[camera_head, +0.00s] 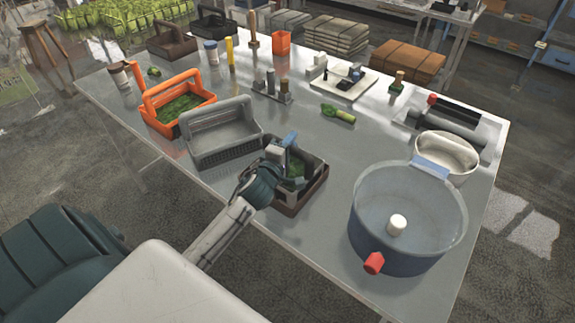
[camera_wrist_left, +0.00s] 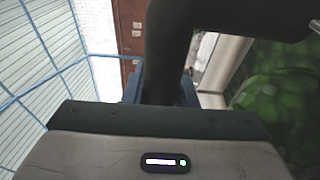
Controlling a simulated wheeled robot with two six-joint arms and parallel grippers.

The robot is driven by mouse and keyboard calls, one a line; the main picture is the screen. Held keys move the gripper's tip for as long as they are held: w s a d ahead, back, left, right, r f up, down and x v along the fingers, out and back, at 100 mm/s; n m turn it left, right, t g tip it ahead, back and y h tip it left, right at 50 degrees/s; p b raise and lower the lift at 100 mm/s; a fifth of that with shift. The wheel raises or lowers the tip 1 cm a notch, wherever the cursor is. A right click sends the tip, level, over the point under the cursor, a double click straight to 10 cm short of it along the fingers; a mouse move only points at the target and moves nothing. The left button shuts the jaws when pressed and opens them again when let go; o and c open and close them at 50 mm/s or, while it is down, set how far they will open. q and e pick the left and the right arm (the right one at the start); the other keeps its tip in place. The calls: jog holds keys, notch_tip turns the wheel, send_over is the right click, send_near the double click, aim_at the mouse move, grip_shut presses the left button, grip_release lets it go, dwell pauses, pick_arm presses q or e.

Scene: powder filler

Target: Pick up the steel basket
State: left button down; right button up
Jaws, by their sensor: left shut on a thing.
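My left gripper (camera_head: 289,148) reaches in from the left and is shut on the handle of a dark brown basket (camera_head: 304,202). The basket holds green material and sits at or just above the table; I cannot tell if it touches. In the left wrist view the dark handle (camera_wrist_left: 178,50) runs down between the blue fingertips (camera_wrist_left: 160,90), and the green contents (camera_wrist_left: 275,105) show at the right. A grey, steel-looking basket (camera_head: 222,140) with an arched handle stands empty just left of the gripper, apart from it. My right gripper is out of view.
An orange basket (camera_head: 153,108) with green contents stands left of the grey one. A large grey-blue pot (camera_head: 405,240) with a red spout stands close on the right, with a white bowl (camera_head: 446,155) behind it. A green-handled tool (camera_head: 338,114) lies behind. The table's front left is clear.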

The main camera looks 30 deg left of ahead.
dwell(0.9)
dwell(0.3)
pick_arm(q)
notch_tip(320, 180, up, 10)
jog(key=b, duration=0.2)
dwell(0.3)
jog(key=shift+s+a+f+b, duration=0.1)
jog(key=shift+s+f+b, duration=0.15)
jog(key=shift+f+b, duration=0.25)
jog(key=shift+s+a+f+b, duration=0.1)
jog(key=shift+s+f+b, duration=0.1)
jog(key=shift+f+b, duration=0.25)
